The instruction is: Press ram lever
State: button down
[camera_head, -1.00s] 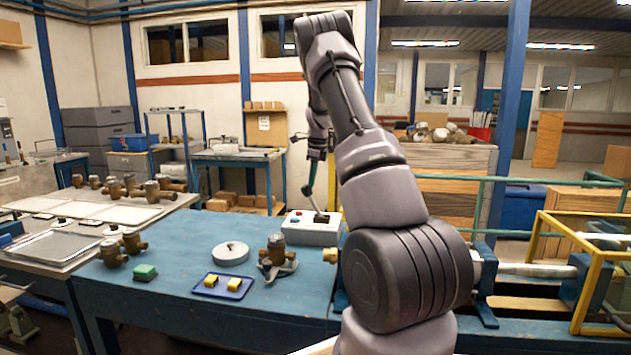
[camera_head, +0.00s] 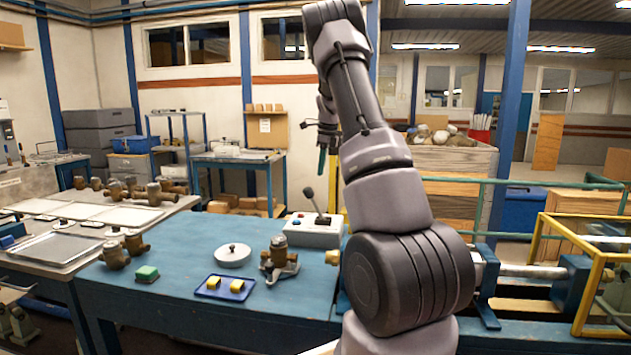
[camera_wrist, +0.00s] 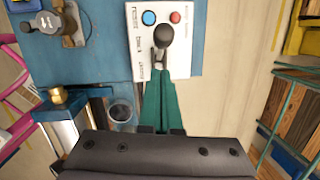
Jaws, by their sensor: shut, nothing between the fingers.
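The ram lever (camera_head: 310,195) has a dark round knob and stands on a white control box (camera_head: 312,236) at the back right of the blue bench, tilted to the left. In the wrist view its knob (camera_wrist: 167,36) is just beyond my fingertips, over the box (camera_wrist: 182,62) with its blue and red buttons. My gripper (camera_head: 322,172) has green fingers pointing down above the lever, apart from it in the head view. In the wrist view the fingers (camera_wrist: 161,72) are together with nothing between them. They hide part of the box's near edge.
A yellow guard frame (camera_head: 568,280) stands at the right.

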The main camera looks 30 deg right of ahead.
notch_tip(320, 180, up, 7)
jog(key=s, duration=0.1)
jog(key=shift+d, duration=0.15)
jog(key=shift+s, duration=0.1)
dwell(0.3)
jog(key=s+a+r+n+t+y, duration=0.1)
jog(key=s+a+r+n+t, duration=0.1)
jog(key=s+a+r+n, duration=0.55)
jog(key=s+a+r+n+t+y, duration=0.1)
jog(key=s+a+r+n, duration=0.3)
jog(key=s+a, duration=0.6)
jog(key=s+a+f+n+t, duration=0.1)
jog(key=s+a+f+n, duration=0.1)
jog(key=s+n, duration=0.3)
jog(key=s+a+f+n+t, duration=0.1)
jog(key=s+a+n, duration=0.4)
jog(key=s, duration=0.9)
jog(key=shift+s+f+n+h, duration=0.3)
jog(key=shift+f+n, duration=0.2)
jog(key=shift+n, duration=0.15)
